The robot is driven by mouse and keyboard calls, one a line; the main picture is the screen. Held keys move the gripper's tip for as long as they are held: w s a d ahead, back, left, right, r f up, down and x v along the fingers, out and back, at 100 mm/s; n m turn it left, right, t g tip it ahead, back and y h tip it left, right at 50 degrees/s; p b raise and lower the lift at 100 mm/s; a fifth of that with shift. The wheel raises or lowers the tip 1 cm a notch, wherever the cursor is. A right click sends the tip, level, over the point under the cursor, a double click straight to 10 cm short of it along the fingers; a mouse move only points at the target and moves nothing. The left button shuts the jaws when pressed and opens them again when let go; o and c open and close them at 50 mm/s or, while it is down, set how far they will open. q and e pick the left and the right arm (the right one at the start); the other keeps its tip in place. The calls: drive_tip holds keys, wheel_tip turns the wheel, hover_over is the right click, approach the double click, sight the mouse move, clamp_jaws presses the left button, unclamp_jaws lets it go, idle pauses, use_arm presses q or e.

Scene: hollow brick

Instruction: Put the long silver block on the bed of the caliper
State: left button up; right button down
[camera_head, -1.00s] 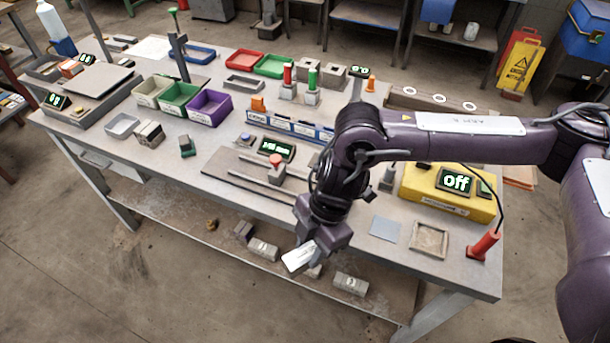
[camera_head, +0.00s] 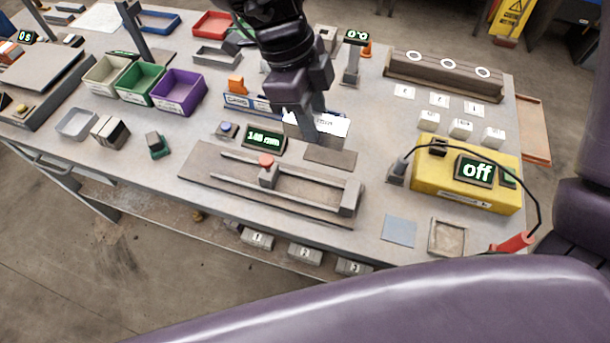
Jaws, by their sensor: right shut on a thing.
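A pale silver block (camera_head: 333,124) with dark marking on its bright face is held in my right gripper (camera_head: 308,128). The gripper is shut on it and partly covers its left part. The caliper (camera_head: 225,182) lies on the bench in front of it, with a long flat bed, a red-knobbed slider (camera_head: 267,170) and an end jaw (camera_head: 350,195) at the right. The bed between slider and end jaw is empty. The held block is behind the caliper in the picture, apart from the bed. My left gripper is not in view.
The caliper's display (camera_head: 265,138) shows green digits in mm. A flat dark patch (camera_head: 330,157) lies behind the bed. A blue labelled rack (camera_head: 262,106) is beside the gripper. A yellow unit (camera_head: 468,170) stands at right. Numbered blocks (camera_head: 305,254) rest on the lower shelf.

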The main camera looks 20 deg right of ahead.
wheel_tip(320, 180, down, 15)
drive_tip(key=shift+s+f+p, duration=0.1)
drive_tip(key=shift+s+p, duration=0.05)
drive_tip(key=shift+p, duration=0.6)
drive_tip(key=shift+f, duration=0.45)
wheel_tip(320, 180, down, 3)
drive_tip(key=shift+p, duration=0.3)
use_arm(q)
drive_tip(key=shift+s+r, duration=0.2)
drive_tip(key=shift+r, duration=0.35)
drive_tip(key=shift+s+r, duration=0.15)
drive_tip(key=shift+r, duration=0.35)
use_arm(e)
drive_tip(key=shift+f, duration=0.2)
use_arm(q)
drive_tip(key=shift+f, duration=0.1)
use_arm(e)
drive_tip(key=shift+f, duration=0.1)
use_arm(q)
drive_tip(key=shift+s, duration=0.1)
use_arm(e)
drive_tip(key=c, duration=1)
unclamp_jaws()
